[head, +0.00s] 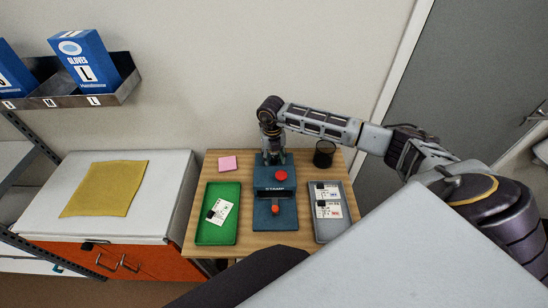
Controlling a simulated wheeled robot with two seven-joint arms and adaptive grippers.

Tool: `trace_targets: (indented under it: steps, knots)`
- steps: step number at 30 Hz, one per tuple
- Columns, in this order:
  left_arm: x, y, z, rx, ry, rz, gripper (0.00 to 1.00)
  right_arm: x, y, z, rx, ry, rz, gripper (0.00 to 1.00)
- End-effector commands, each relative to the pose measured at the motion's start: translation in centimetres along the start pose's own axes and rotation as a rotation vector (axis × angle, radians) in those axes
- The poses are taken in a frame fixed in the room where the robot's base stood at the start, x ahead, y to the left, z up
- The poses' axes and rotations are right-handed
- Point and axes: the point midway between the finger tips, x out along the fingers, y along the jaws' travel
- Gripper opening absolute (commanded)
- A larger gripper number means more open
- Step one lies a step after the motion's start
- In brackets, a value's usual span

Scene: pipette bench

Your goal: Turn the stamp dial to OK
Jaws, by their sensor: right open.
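The blue stamp machine (263,185) stands on the wooden table, with the word STAMP on its front. A red round knob (281,175) sits on its top and a smaller orange-red knob (276,210) sits low on its front. I cannot tell which of them is the dial, and no OK mark or dial setting is readable. My right gripper (273,157) points down at the back of the machine's top, behind and left of the red knob. It is open; whether it touches the machine is unclear. My left gripper is out of view.
A green tray (207,235) with a card is left of the machine; a grey tray (334,229) with cards is right. A dark cup (324,153) and pink notes (228,163) stand behind. A white cabinet with a yellow cloth (105,188) is left. Glove boxes (85,60) sit on a shelf.

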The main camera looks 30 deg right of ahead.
Motion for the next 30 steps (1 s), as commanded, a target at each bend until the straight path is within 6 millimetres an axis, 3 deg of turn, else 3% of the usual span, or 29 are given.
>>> trace_targets:
  steps: [8,30]
  knots:
    - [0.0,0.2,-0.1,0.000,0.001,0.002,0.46,-1.6,0.0,0.1,-0.001,-0.002,0.001,0.46]
    - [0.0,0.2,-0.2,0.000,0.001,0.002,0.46,-11.2,0.0,0.1,0.000,-0.002,0.001,0.46]
